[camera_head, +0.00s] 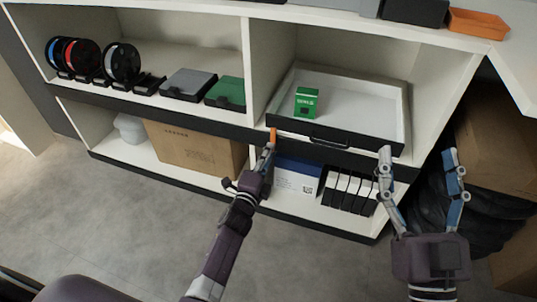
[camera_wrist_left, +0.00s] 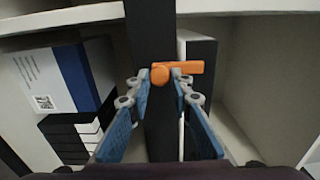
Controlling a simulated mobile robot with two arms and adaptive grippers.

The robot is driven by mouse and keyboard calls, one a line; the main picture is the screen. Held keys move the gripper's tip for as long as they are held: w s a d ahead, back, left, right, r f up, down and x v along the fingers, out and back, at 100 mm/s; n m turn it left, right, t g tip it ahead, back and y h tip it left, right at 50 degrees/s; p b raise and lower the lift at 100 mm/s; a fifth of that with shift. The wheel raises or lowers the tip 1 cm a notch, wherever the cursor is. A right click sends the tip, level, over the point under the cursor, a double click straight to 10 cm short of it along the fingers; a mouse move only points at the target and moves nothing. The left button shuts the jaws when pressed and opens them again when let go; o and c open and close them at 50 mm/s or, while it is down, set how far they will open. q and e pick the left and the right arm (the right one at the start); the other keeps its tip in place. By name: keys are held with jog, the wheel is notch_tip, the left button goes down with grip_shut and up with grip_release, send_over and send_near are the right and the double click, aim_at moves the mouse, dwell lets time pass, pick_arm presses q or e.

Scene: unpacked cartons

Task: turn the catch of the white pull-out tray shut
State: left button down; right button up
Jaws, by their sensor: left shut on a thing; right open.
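The white pull-out tray (camera_head: 365,110), with a dark rim and dark front handle, sits in the upper right bay and holds a green box (camera_head: 306,101). The orange catch (camera_head: 273,133) is at the tray's front left corner and stands upright in the head view. In the left wrist view the catch (camera_wrist_left: 192,67) lies across a dark edge strip. My left gripper (camera_head: 267,149) is shut on the catch, with a fingertip on either side (camera_wrist_left: 161,73). My right gripper (camera_head: 417,152) is open and empty, right of the tray's front.
Spools (camera_head: 84,60) and flat cases (camera_head: 188,83) fill the upper left bay. Below are a carton (camera_head: 190,145), a blue-and-white box (camera_head: 296,180) and several black-and-white boxes (camera_head: 346,190). Brown cartons (camera_head: 497,130) stand at the right. The floor (camera_head: 110,220) in front is clear.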

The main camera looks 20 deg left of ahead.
pick_arm(q)
jog(key=c, duration=1.8)
grip_release()
jog(key=shift+o, duration=0.2)
jog(key=shift+s, duration=0.1)
jog(key=s, duration=1.1)
jog(key=shift+s+a, duration=0.15)
jog(key=shift+s, duration=0.25)
